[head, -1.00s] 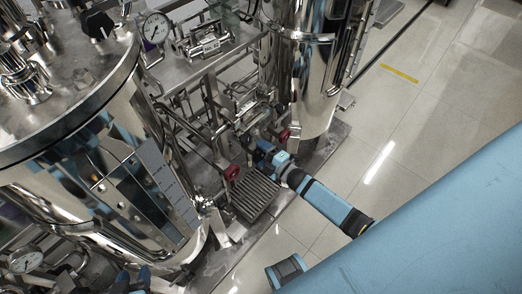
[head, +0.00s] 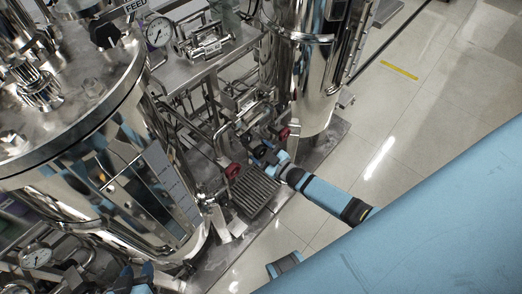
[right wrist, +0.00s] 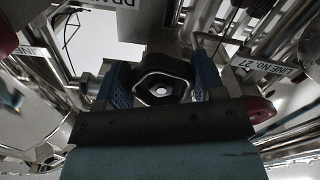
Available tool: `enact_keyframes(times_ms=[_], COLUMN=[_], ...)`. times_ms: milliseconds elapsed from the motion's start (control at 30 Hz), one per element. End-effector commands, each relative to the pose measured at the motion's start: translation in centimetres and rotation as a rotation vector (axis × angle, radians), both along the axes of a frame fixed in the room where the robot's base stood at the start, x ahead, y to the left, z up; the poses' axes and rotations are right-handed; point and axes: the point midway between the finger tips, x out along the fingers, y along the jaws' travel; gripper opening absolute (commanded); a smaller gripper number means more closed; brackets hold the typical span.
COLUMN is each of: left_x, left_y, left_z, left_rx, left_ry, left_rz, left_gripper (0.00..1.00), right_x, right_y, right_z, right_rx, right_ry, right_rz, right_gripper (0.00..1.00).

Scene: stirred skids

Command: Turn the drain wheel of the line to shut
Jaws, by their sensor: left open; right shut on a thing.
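In the right wrist view a black lobed drain wheel (right wrist: 165,66) with a pale hub sits between the two blue fingers of my right gripper (right wrist: 162,88), which is shut on it. A partly cut-off label (right wrist: 122,4) starting "DRA" stands above it. In the head view my right gripper (head: 267,154) is low between the two steel tanks; the wheel is hard to make out there. My left gripper (head: 132,280) is open and empty at the bottom edge, in front of the large left tank, partly cut off.
Red handles (head: 233,171) flank the spot, one left and one right (head: 284,133). A label reading LINE NO. 27 (right wrist: 268,66) is on the right. A dark grate (head: 254,191) lies below my gripper. Pipes and steel tanks (head: 318,90) crowd around; the floor at right is clear.

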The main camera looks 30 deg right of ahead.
Motion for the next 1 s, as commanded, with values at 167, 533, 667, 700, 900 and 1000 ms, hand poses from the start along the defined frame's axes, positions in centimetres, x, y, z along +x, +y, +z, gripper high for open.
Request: enact_keyframes(times_ms=[167, 533, 667, 700, 900, 1000], left_x=[-0.04, 0.03, 0.07, 0.08, 0.10, 0.09], left_y=[0.05, 0.06, 0.06, 0.06, 0.07, 0.07], left_z=[-0.10, 0.12, 0.25, 0.28, 0.34, 0.33], left_rx=[0.001, -0.001, -0.001, -0.002, -0.001, -0.001], left_ry=[0.005, 0.001, -0.001, -0.002, -0.003, -0.002], left_rz=[0.001, 0.002, 0.002, 0.002, 0.002, 0.002], left_gripper=[0.43, 0.43, 0.43, 0.43, 0.43, 0.43], right_x=[-0.08, -0.10, -0.09, -0.09, -0.09, -0.07], right_y=[0.04, 0.09, 0.11, 0.12, 0.13, 0.12], right_z=[-0.06, -0.11, -0.10, -0.11, -0.10, -0.08], right_rx=[0.078, 0.143, 0.145, 0.145, 0.144, 0.143], right_ry=[0.029, 0.051, 0.052, 0.052, 0.052, 0.051], right_rz=[0.001, 0.000, 0.001, 0.001, 0.001, 0.001], right_gripper=[0.39, 0.39, 0.39, 0.39, 0.72, 0.88])
